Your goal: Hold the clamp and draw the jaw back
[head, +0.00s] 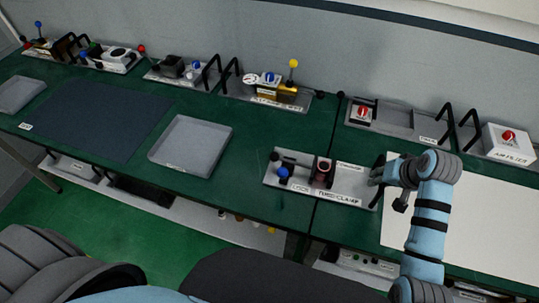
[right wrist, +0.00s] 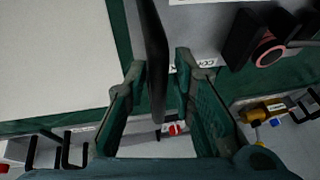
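The tube clamp sits on a grey plate (head: 345,190) near the front of the green table in the head view. It has a dark block with a pinkish ring (head: 322,170) and a blue knob (head: 283,172) by a "LOCK" label. The ring also shows at the upper right of the right wrist view (right wrist: 268,50). My right gripper (head: 376,176) is at the plate's right end. In the right wrist view its fingers are apart (right wrist: 160,95), with a black bar (right wrist: 156,60) between them; contact is unclear. My left gripper is out of view.
A white sheet (head: 480,215) lies right of the clamp. A grey tray (head: 191,146) and a dark mat (head: 98,120) lie to the left. Several fixtures with black handles line the wall, including one with a yellow knob (head: 293,63) and the air filter (head: 509,143).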

